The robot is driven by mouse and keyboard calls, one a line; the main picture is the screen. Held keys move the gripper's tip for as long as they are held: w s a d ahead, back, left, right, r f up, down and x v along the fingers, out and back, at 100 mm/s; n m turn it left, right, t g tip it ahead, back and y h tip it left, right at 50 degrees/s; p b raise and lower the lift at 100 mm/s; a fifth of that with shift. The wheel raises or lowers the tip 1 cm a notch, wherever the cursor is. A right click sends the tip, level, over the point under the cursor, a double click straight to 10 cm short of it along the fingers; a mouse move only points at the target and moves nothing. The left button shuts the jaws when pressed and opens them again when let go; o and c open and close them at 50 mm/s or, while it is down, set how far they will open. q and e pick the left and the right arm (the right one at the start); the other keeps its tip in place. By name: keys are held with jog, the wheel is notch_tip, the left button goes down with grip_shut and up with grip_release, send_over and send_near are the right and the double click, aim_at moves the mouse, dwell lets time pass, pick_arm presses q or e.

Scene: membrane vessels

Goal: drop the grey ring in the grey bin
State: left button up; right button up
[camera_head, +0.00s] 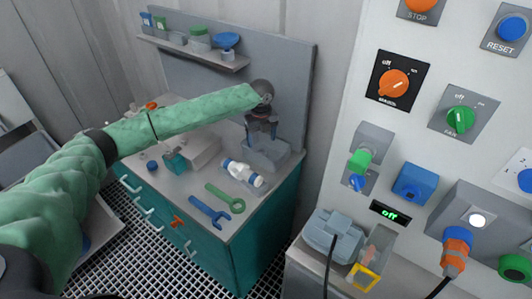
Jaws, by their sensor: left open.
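My left gripper (262,136) reaches across the workbench and points down above the grey bin (279,162), at the bench's back right corner. Its fingers are apart, and I see nothing clearly held between them. The bin is an open-topped grey box, and the gripper hides part of its opening. I cannot make out the grey ring; whether it lies inside the bin or behind my arm cannot be told. My right gripper is not in view.
A white bottle (243,173), a green wrench (225,196) and a blue wrench (210,209) lie on the bench. A shelf (192,51) with small items hangs behind. A control panel (440,130) stands at right, beside a low stand with a grey-blue object (332,228).

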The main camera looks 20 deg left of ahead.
pick_arm(q)
notch_tip(320, 180, up, 8)
jog(key=b, duration=0.3)
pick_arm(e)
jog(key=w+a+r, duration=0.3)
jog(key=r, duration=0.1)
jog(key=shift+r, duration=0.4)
pick_arm(q)
jog(key=shift+f, duration=0.15)
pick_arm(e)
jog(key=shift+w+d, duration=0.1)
